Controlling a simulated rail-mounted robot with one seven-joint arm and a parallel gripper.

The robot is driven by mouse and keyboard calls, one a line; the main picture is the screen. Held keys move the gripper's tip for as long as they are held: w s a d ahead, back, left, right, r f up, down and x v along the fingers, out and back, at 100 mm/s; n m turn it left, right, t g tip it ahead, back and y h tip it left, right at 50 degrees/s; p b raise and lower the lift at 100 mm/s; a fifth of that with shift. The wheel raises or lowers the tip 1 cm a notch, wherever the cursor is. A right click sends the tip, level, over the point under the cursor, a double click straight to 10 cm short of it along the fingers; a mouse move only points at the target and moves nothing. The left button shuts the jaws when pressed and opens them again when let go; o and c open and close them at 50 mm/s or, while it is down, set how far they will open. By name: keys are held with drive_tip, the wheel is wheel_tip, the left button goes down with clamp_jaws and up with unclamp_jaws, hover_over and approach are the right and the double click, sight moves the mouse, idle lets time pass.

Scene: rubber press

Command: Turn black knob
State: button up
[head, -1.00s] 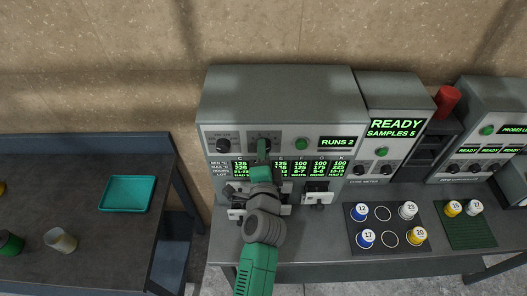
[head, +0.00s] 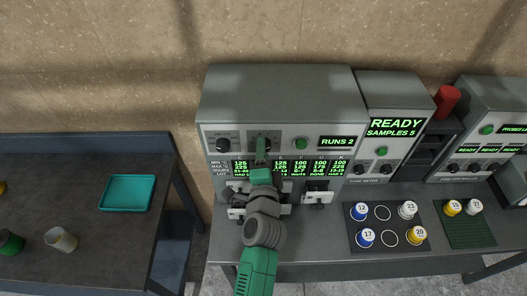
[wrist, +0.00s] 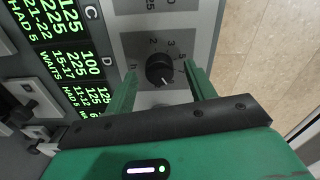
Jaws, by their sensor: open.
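A black knob (wrist: 160,69) with a white pointer line sits on a numbered grey dial plate (wrist: 160,42) in the wrist view. My gripper (wrist: 161,76) is open, with one green finger on each side of the knob. I see small gaps beside the knob and cannot tell any contact. In the head view, my gripper (head: 262,148) is in front of the press's upper panel and mostly hides this knob.
A green button (head: 301,143) and a "RUNS 2" display (head: 337,142) are right of my gripper. A lit green table of values (head: 310,168) is just below. A rack of numbered sample cups (head: 374,240) stands on the bench to the right. A teal tray (head: 127,193) lies on the left table.

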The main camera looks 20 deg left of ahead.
drive_tip(key=v, duration=0.7)
drive_tip(key=shift+c, duration=0.2)
drive_tip(key=shift+d, duration=0.15)
drive_tip(key=c, duration=0.4)
drive_tip(key=d+m, duration=0.2)
drive_tip(key=m, duration=0.1)
drive_tip(key=d+m, duration=0.1)
drive_tip(key=m, duration=0.2)
drive_tip(key=d+m, duration=0.2)
drive_tip(key=shift+s+d+f+m, duration=0.3)
drive_tip(key=shift+m, duration=0.1)
clamp_jaws()
drive_tip(key=s+d+m, duration=0.2)
drive_tip(key=d+m, duration=0.4)
drive_tip(key=m, duration=0.5)
drive_tip(key=shift+r, duration=0.25)
drive_tip(key=shift+d, duration=0.15)
